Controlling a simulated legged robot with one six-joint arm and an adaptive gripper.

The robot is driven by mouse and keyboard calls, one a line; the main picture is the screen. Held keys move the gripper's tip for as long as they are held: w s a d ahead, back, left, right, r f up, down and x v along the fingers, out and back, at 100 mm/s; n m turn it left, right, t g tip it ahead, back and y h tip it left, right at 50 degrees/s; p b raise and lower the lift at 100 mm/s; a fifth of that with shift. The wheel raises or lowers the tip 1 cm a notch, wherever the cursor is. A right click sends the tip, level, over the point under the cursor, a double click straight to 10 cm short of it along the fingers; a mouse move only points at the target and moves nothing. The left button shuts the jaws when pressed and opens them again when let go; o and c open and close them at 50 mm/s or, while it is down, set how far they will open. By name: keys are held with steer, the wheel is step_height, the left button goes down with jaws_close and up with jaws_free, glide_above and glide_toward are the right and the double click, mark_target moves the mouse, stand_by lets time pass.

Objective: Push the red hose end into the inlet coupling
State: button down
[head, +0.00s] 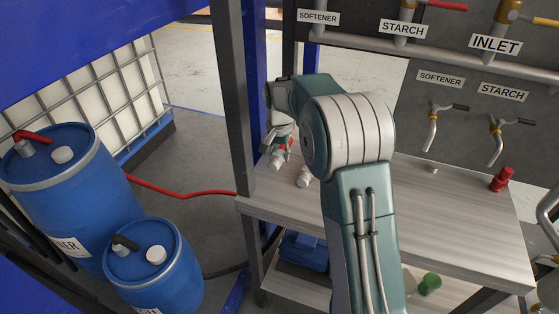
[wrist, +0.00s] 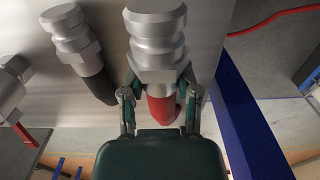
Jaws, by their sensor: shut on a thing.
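The red hose end shows in the wrist view as a red sleeve (wrist: 161,109) with a ribbed silver fitting (wrist: 156,40). My gripper (wrist: 160,88) is shut around it, one finger on each side. In the head view my gripper (head: 283,146) is at the bench's far left corner, partly hidden by my arm. A second silver fitting with a black sleeve (wrist: 70,35) lies beside the held one, apart from it. The INLET label (head: 495,44) hangs on the pipework at upper right; I cannot make out the inlet coupling itself.
The bench (head: 450,235) has a red fitting (head: 502,178) at its right. Small taps (head: 432,130) hang on the grey panel behind. Blue drums (head: 70,185) stand at left, with a red hose (head: 180,194) running toward the bench. A blue post (wrist: 245,120) is close beside my gripper.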

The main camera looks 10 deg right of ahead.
mark_target(278, 161)
steer(key=s+r, duration=0.2)
steer(key=s+a+r, duration=0.1)
steer(key=s+r, duration=0.1)
steer(key=r, duration=0.1)
steer(key=shift+a, duration=0.15)
steer(key=s+a+r, duration=0.3)
steer(key=s+r, duration=0.1)
steer(key=s, duration=0.4)
steer(key=shift+s, duration=0.25)
